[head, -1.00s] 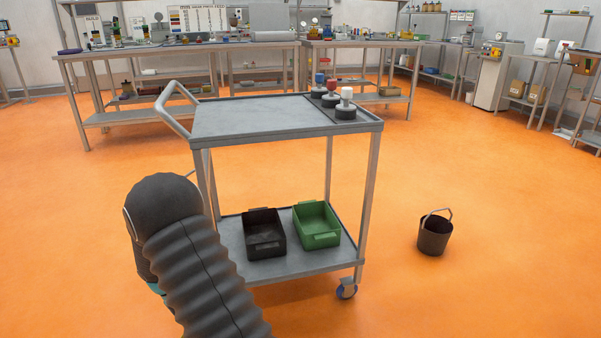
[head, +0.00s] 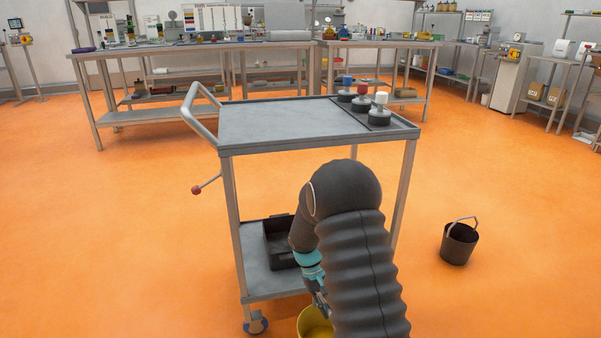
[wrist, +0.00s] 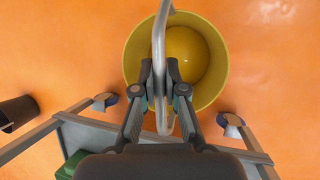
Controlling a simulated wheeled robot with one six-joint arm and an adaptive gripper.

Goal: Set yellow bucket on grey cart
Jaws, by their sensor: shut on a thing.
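The yellow bucket (head: 314,322) shows at the bottom edge of the head view, partly hidden by my arm. In the wrist view the bucket (wrist: 205,62) hangs below my gripper (wrist: 160,85), which is shut on its metal handle (wrist: 160,40). The bucket looks empty and the orange floor lies under it. The grey cart (head: 270,125) stands in front of me, with a flat upper shelf and a lower shelf. The bucket is in front of the cart's near side, lower than the top. In the wrist view the cart's edge (wrist: 85,130) lies at the bottom.
Blue, red and white-topped items (head: 380,108) stand at the right end of the cart's top; the rest of it is bare. A black bin (head: 278,240) is on the lower shelf. A dark bucket (head: 459,242) stands on the floor at right. Workbenches (head: 250,45) line the back.

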